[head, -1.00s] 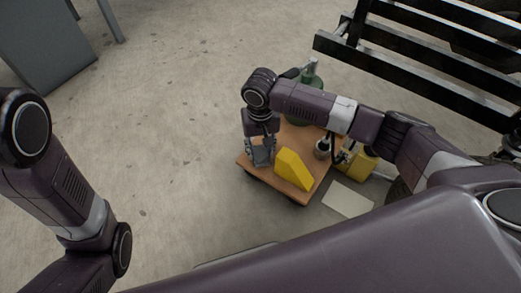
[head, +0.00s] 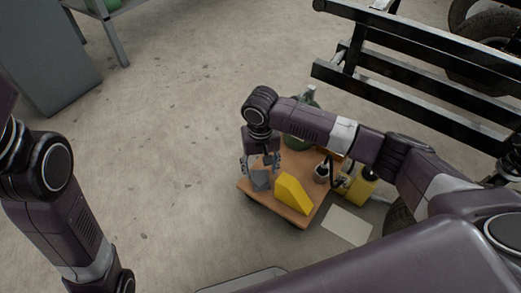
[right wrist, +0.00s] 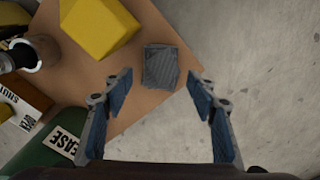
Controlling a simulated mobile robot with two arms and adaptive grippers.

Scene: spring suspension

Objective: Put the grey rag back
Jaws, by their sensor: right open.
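The grey rag (head: 261,181) lies on a wooden-topped dolly (head: 299,219), near its left corner. In the right wrist view the rag (right wrist: 161,67) is a small folded dark-grey patch, flat on the wooden top (right wrist: 141,108). My right gripper (head: 261,163) is open above the rag, and nothing is between its fingers. In the right wrist view the open fingers (right wrist: 158,90) stand apart on either side, with the rag beyond them. My left gripper is out of view; only the left arm shows.
A yellow wedge block (head: 292,194) stands close beside the rag. A green container (head: 297,139), a dark cylindrical item (head: 321,172) and a yellow container (head: 361,187) crowd the far and right side. A black frame (head: 415,75) stands at upper right. The floor to the left is clear.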

